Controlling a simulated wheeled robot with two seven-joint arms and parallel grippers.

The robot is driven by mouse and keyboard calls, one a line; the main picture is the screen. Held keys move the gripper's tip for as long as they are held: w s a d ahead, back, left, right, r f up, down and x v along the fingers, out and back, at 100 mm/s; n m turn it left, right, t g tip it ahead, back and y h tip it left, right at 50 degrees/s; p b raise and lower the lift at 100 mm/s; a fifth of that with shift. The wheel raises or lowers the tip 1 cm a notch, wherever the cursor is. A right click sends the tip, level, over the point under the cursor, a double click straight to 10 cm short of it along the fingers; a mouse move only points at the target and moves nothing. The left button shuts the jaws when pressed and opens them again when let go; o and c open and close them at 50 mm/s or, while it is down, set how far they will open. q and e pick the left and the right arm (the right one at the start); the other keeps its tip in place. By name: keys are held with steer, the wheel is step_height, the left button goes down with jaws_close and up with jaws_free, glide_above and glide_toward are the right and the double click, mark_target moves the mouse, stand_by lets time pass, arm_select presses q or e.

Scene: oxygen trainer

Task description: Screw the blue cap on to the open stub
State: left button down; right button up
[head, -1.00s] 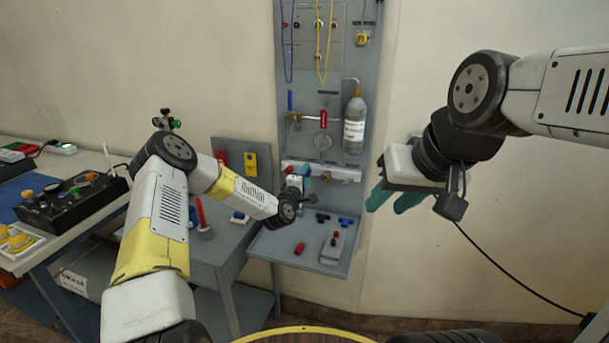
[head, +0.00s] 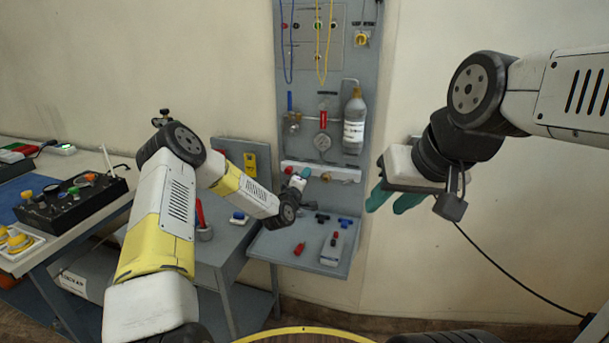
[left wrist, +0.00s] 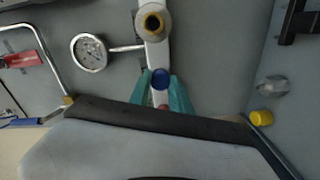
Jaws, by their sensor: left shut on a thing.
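My left gripper (left wrist: 162,92) has its teal fingers shut on the blue cap (left wrist: 160,78), which shows between the fingertips in the left wrist view. In the head view the left gripper (head: 304,173) is at the white manifold (head: 345,173) on the panel. A round fitting with a brass ring and dark centre (left wrist: 152,22), seemingly the open stub, stands on the white manifold beyond the cap; a gap shows between them in the picture. Whether the cap touches anything behind it is hidden. My right gripper (head: 396,199) is open and empty, off to the right of the panel.
A gauge (left wrist: 89,52) is beside the manifold, and a bottle (head: 355,122) hangs above it. A bench with a control box (head: 72,197) stands at left.

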arm_select(q)
steer(key=m, duration=0.3)
steer(key=m, duration=0.3)
steer(key=shift+m, duration=0.4)
steer(key=m, duration=0.3)
